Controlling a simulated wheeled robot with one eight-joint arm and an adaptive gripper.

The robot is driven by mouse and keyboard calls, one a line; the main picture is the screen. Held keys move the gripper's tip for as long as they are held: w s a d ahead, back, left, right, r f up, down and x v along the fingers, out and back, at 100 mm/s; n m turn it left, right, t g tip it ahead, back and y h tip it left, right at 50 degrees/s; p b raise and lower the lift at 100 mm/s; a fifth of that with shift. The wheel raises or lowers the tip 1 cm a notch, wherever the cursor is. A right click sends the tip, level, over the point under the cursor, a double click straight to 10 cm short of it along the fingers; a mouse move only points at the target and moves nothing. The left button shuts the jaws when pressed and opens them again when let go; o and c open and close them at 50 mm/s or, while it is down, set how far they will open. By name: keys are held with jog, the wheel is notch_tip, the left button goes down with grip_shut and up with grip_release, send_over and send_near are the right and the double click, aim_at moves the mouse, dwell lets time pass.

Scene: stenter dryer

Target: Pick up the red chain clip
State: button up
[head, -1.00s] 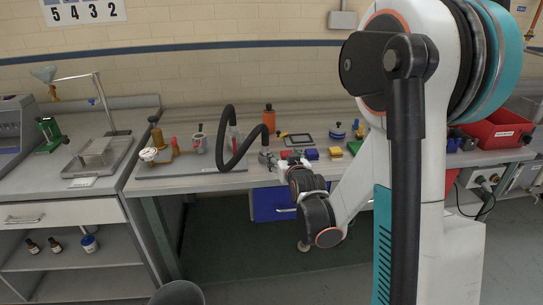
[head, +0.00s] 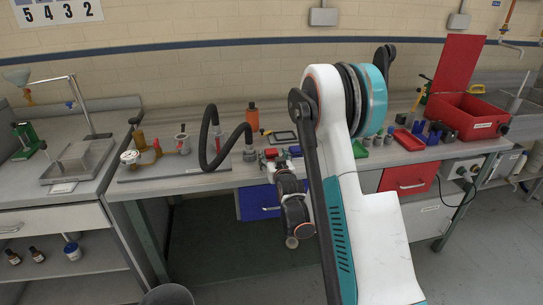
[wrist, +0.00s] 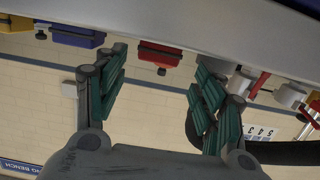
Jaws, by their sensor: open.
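The red chain clip (wrist: 160,53) shows in the wrist view at the top middle, at the bench edge, with a small dark red knob on it. My gripper (wrist: 158,78) is open, its green-padded fingers apart on either side of the clip in the picture. Nothing is held, and I cannot tell whether a finger touches the clip. In the head view the red clip (head: 271,153) is small, just beyond my gripper (head: 274,163) and partly hidden by it.
A blue block (wrist: 78,35) sits left of the clip in the wrist view, with a yellow one (wrist: 17,25) further left. A black hose (head: 210,140) arches over the bench to the left. An orange bottle (head: 253,117) stands behind. A red toolbox (head: 470,115) stands far right.

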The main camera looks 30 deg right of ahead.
aim_at(272, 152)
jog(key=b+x, duration=0.2)
jog(key=x, duration=0.3)
jog(key=shift+d+f, duration=0.2)
jog(key=shift+d, duration=0.05)
jog(key=shift+w+d, duration=0.1)
jog(key=shift+w, duration=0.35)
jog(key=shift+r, duration=0.1)
jog(key=c, duration=1.3)
